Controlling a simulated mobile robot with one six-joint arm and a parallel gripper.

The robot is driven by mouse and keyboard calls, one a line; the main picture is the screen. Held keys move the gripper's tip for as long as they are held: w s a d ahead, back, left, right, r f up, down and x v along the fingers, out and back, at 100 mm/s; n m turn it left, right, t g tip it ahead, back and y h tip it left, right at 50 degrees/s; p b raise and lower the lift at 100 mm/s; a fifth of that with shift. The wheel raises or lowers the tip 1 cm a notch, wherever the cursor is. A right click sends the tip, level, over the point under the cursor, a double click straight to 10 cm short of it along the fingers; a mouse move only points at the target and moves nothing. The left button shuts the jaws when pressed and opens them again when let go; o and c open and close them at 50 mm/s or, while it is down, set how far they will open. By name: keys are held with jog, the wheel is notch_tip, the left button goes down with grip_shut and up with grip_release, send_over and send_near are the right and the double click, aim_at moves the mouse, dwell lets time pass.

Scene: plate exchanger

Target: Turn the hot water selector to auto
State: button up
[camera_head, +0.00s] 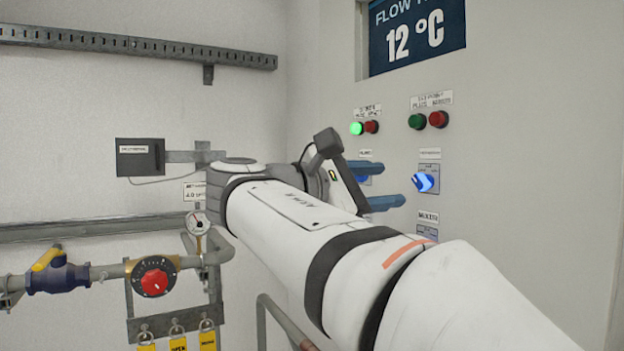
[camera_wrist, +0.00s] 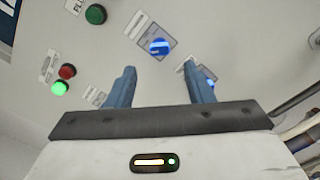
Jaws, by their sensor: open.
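A lit blue selector knob (camera_head: 425,181) sits on a small plate on the wall panel, its handle slanted. It also shows in the wrist view (camera_wrist: 159,47), just beyond the gap between my fingertips. A second blue knob (camera_wrist: 208,82) is partly behind the right finger. Another blue-lit selector (camera_head: 364,180) is partly hidden behind my gripper in the head view. The labels are too small to read, so I cannot tell which is the hot water selector. My gripper (camera_head: 388,185) is open and empty, its blue fingers pointing at the panel, apart from the slanted knob.
Green and red buttons (camera_head: 428,120) and a lit green and red pair (camera_head: 364,128) sit above the selectors. A display (camera_head: 416,33) reads 12 °C. Pipes with a red-knobbed dial (camera_head: 154,277) and a gauge (camera_head: 198,223) stand at left. The wall right of the selectors is bare.

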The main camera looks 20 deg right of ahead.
aim_at(417, 182)
jog(key=d+p, duration=0.1)
jog(key=d, duration=0.5)
jog(key=shift+w+d+r+p, duration=0.1)
jog(key=shift+w+r+p, duration=0.1)
jog(key=shift+p, duration=0.2)
jog(key=shift+d+f, duration=0.15)
jog(key=shift+d, duration=0.55)
jog(key=shift+w, duration=0.1)
